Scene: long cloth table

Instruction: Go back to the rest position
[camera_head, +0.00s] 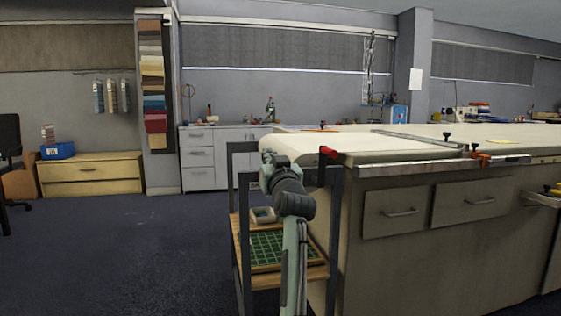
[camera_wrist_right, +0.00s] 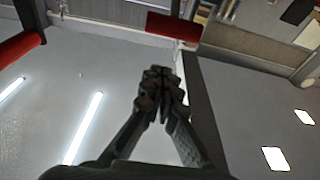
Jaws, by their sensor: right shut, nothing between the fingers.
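My right arm rises from the bottom middle of the head view, in front of a dark-framed cart (camera_head: 244,225). Its gripper (camera_head: 267,157) is at the upper end, near the top of the cart frame and left of the long cloth table (camera_head: 400,147). In the right wrist view the fingers (camera_wrist_right: 161,82) are together with nothing between them. That view looks toward the ceiling lights, with a red part (camera_wrist_right: 172,27) beyond the fingers. My left gripper is in neither view.
The cart has a red-tipped corner (camera_head: 329,152) close to the table's edge, and a lower shelf with a green grid tray (camera_head: 267,247) and a small box (camera_head: 263,215). Metal rulers and clamps lie along the table's front edge. Open dark floor (camera_head: 130,240) is at left.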

